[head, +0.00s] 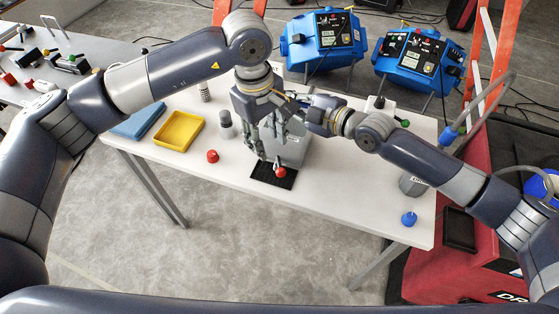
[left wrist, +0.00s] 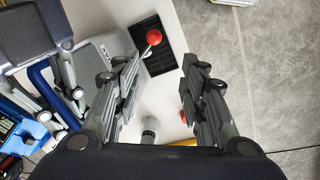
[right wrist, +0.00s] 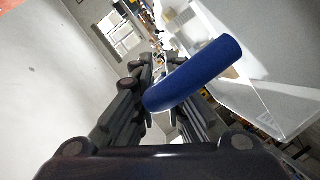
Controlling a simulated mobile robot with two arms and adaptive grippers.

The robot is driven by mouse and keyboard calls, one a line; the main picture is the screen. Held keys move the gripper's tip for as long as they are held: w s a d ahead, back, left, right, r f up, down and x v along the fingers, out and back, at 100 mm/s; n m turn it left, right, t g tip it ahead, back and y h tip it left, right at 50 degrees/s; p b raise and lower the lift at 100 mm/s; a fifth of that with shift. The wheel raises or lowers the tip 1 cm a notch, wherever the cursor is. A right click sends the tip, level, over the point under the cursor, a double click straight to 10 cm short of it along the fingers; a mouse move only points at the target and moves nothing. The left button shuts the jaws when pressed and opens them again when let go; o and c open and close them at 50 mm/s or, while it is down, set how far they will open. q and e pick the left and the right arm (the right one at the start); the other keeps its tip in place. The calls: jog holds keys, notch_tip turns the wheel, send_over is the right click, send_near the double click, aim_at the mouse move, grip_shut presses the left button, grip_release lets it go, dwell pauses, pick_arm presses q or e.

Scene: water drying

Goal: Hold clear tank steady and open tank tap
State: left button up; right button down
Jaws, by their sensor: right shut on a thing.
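The clear tank (head: 295,152) looks grey and stands on the table behind the black grid mat (head: 265,178). Its red-knobbed tap (head: 279,172) sticks out over the mat. In the left wrist view the red knob (left wrist: 153,37) shows beyond and between the finger lines. My left gripper (head: 270,146) is open and empty, fingers pointing down in front of the tank, apart from the knob. My right gripper (head: 304,102) is at the tank's top from the right. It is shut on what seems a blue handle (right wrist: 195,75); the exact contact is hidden.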

aim_at(280, 166)
pick_arm(q)
jog(key=d+f+m, duration=0.1)
jog(key=f+m, duration=0.1)
jog(key=f, duration=0.1)
jog(key=w+f+m, duration=0.1)
jog(key=f+m, duration=0.1)
jog(key=f, duration=0.2)
jog(key=d+f+m, duration=0.1)
jog(key=f+m, duration=0.1)
jog(key=f, duration=0.2)
jog(key=shift+w+d+f+m+y, duration=0.2)
jog(key=shift+w+d+m+y, duration=0.1)
jog(key=shift+y, duration=0.1)
grip_shut()
